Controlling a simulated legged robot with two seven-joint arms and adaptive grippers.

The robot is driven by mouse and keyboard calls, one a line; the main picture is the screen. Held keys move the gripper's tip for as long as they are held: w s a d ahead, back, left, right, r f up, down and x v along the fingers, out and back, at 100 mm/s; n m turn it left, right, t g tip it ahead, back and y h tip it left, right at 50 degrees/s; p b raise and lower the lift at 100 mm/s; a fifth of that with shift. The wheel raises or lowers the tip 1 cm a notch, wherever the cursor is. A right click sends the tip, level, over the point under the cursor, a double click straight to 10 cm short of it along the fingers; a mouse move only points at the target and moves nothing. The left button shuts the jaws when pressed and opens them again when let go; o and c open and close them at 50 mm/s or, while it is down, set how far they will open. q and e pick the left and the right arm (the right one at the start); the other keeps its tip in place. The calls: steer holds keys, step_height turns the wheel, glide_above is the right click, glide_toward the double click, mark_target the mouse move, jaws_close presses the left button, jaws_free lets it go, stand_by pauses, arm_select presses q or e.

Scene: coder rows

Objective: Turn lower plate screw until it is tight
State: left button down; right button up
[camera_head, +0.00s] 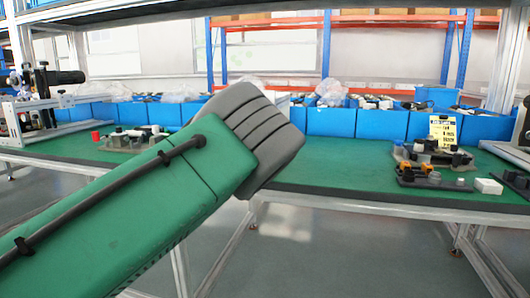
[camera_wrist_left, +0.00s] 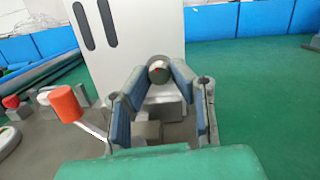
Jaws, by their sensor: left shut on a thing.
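My left gripper (camera_wrist_left: 158,84) shows in the left wrist view, its two blue-padded fingers closed around a dark grey round knob (camera_wrist_left: 157,68) with a small red mark. The knob appears to be the lower plate screw. It sits in front of a tall white plate (camera_wrist_left: 143,32) with two dark slots. Whether the screw is tight cannot be seen. In the head view my green and grey left arm crosses the foreground, and its fingers are not visible there. My right gripper is in neither view.
A red-orange cylinder (camera_wrist_left: 66,103) stands left of my left gripper. Green table (camera_head: 335,180) holds a camera stand (camera_head: 40,95) at left and small fixtures (camera_head: 432,165) at right. Blue bins (camera_head: 380,124) line the back. The mat right of the gripper is clear in the wrist view.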

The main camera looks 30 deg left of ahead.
arm_select(q)
steer(key=m+b, duration=0.1)
steer(key=m, duration=0.1)
steer(key=m+h+b, duration=0.1)
steer(key=m+b, duration=0.1)
steer(key=shift+f+m, duration=0.2)
steer(key=shift+m, duration=0.2)
steer(key=shift+r+m+b, duration=0.2)
steer(key=shift+m+b, duration=0.4)
steer(key=shift+m, duration=0.5)
steer(key=shift+r, duration=0.1)
steer(key=c, duration=1.6)
jaws_free()
steer(key=shift+o, duration=0.2)
